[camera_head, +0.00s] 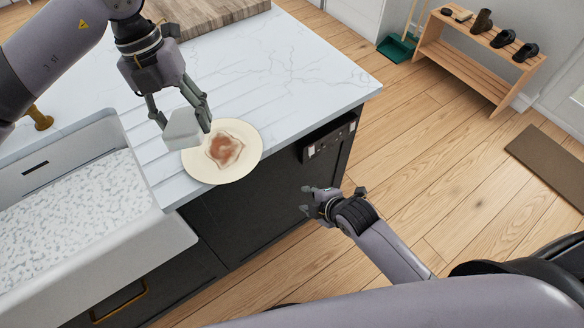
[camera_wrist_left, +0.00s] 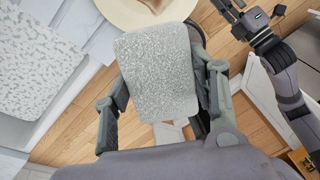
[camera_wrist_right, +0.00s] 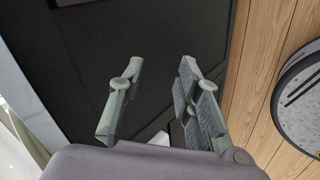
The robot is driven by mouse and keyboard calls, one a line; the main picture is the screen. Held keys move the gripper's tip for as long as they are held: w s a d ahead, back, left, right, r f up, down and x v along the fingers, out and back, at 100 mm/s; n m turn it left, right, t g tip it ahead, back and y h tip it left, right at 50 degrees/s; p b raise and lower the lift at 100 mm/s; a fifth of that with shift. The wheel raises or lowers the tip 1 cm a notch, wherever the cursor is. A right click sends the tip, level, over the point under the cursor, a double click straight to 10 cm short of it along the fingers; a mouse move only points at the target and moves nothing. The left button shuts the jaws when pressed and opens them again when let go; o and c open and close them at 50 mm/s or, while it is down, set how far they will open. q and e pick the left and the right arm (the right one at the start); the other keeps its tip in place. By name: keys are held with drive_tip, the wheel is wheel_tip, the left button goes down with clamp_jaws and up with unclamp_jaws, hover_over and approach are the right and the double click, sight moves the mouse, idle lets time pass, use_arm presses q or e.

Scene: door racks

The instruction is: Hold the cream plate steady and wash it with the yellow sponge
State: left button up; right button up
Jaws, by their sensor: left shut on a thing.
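The cream plate (camera_head: 246,162) lies on the counter at its front edge and partly overhangs it. My left gripper (camera_head: 184,120) is shut on a sponge (camera_head: 181,133), which looks light grey, not yellow. The sponge is over or against the plate's left rim; contact is unclear. In the left wrist view the speckled sponge (camera_wrist_left: 158,75) sits between the fingers, with the plate (camera_wrist_left: 120,14) beyond it. My right gripper (camera_head: 325,203) is open and empty, lower right of the plate, in front of the dark cabinet. It shows in the right wrist view (camera_wrist_right: 160,85).
A white sink (camera_head: 130,238) is left of the plate. A wooden board (camera_head: 215,14) lies at the back of the marble counter (camera_head: 290,60). A shoe rack (camera_head: 470,55) and green dustpan (camera_head: 397,47) stand on the far floor. The counter right of the plate is clear.

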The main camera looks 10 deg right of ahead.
drive_tip(key=a+r+n+t+y, duration=0.1)
drive_tip(key=a+r+n, duration=0.25)
drive_tip(key=r, duration=0.65)
drive_tip(key=n+t+y, duration=0.1)
drive_tip(key=n+y, duration=0.1)
drive_tip(key=n, duration=0.3)
approach(256, 157)
drive_tip(key=x, duration=0.7)
drive_tip(key=shift+w+a, duration=0.1)
clamp_jaws()
